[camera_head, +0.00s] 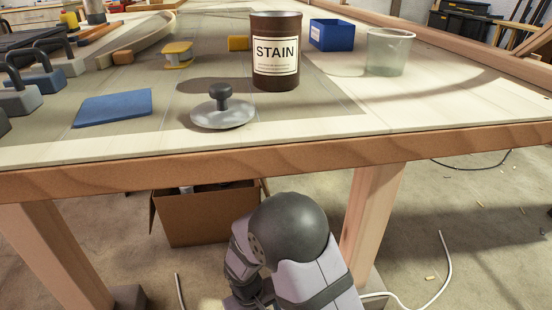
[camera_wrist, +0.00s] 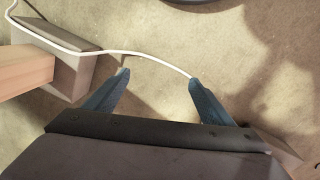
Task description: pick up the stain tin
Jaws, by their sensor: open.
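The stain tin (camera_head: 276,75) is a dark brown can with a cream label reading STAIN. It stands upright on the workbench (camera_head: 330,130), right of the middle in the head view. My gripper (camera_wrist: 160,78) shows in the wrist view with its two blue fingers spread apart and nothing between them. It points down at the concrete floor, off the bench. In the head view my arm is low in front of the bench edge, and the fingers are not seen there. The tin is not in the wrist view.
A grey disc with a dark knob (camera_head: 222,110) lies just left of the tin. A clear cup (camera_head: 389,52) and a blue bin (camera_head: 331,35) stand right of it. The front right of the bench is clear.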

